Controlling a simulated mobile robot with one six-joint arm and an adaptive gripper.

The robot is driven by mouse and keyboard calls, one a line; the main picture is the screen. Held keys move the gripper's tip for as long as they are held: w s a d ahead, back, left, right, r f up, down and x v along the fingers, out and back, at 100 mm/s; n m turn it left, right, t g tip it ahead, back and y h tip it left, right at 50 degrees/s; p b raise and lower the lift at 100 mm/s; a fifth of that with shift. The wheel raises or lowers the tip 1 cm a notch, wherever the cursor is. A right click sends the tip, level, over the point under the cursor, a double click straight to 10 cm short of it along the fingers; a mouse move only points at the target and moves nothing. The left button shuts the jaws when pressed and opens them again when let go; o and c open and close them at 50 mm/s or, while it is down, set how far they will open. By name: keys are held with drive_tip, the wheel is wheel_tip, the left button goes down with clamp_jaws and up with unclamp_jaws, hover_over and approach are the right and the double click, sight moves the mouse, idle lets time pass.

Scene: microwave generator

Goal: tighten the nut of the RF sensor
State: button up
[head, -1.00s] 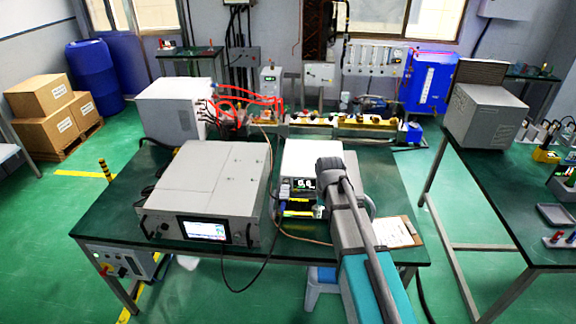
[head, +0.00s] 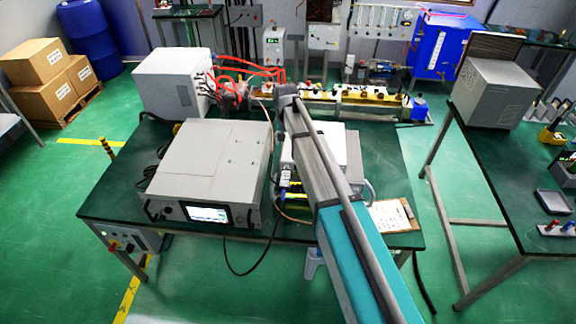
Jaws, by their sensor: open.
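I cannot pick out the RF sensor or its nut; they are too small to tell or hidden. A waveguide line (head: 340,97) with yellow and white parts runs across the back, with several small fittings on it. A thin brownish cable (head: 272,135) runs from near its left end down to the front of a small white instrument (head: 335,147), which my arm partly covers. My grey and teal arm reaches from the lower right up over the bench toward the waveguide line. My gripper's fingers do not show; the arm's far end hides what is beyond it.
A large grey generator (head: 208,165) with a lit screen takes up the bench's left half. A light cabinet (head: 165,85) with red hoses stands behind it. A clipboard (head: 392,216) lies at the bench's right edge. Green floor is open between this bench and the right bench (head: 490,190).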

sight(286, 167)
drive_tip(key=shift+d+f, duration=0.1)
drive_tip(key=shift+f, duration=0.05)
wheel_tip(286, 167, down, 14)
drive_tip(key=b, duration=1.4)
drive_tip(key=shift+r, duration=0.25)
clamp_jaws()
idle(0.4)
